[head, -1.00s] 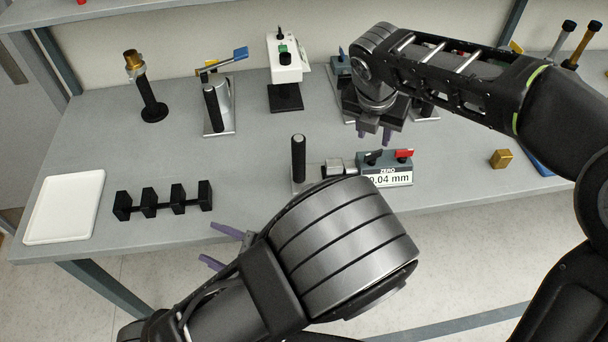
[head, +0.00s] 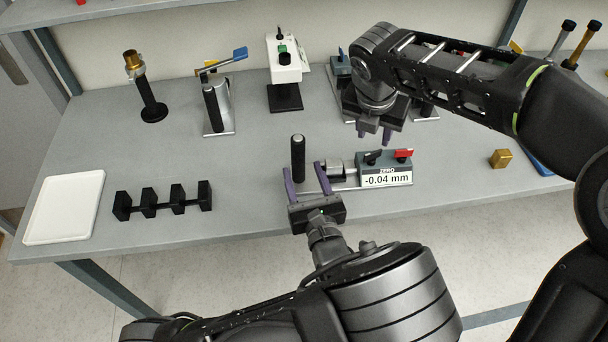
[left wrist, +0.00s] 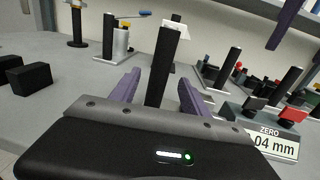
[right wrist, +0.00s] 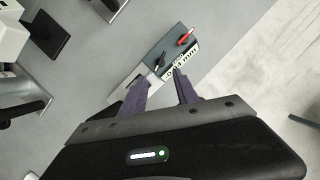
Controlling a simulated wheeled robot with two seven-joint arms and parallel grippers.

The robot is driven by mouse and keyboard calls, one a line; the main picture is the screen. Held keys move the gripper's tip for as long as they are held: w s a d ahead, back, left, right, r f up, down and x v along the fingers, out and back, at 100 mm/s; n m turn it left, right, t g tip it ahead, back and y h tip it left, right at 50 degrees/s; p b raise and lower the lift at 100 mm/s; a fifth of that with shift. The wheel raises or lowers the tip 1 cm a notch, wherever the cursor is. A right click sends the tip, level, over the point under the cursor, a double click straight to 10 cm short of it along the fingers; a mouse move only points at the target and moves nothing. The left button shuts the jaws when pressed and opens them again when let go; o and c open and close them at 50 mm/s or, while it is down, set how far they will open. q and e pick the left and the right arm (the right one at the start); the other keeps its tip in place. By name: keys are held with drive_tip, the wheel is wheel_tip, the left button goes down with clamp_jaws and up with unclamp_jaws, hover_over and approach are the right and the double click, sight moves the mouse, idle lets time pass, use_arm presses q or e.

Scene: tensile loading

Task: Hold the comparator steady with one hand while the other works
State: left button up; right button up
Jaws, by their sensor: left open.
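The comparator has a grey-green body (head: 385,172) with a display reading -0.04 mm, a black lever, a red lever and an upright black post (head: 298,152) at its left end. My left gripper (head: 305,180) is open at the near side of the post. In the left wrist view the post (left wrist: 165,58) rises between the open fingers (left wrist: 158,82), with no clear contact. My right gripper (head: 375,136) is open and empty, above and behind the comparator body. The right wrist view shows the body (right wrist: 160,50) beyond its fingers (right wrist: 161,80).
A white tray (head: 65,205) and a black stepped rack (head: 163,200) lie to the left. A brass block (head: 501,159) lies to the right. Other post-mounted devices, including a white one (head: 284,62), stand behind. The table's front edge runs close to the comparator.

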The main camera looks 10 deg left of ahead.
use_arm(q)
drive_tip(key=x, duration=0.7)
drive_tip(key=shift+w+a, duration=0.1)
drive_tip(key=shift+w, duration=0.15)
drive_tip(key=shift+c, duration=0.4)
clamp_jaws()
idle(2.2)
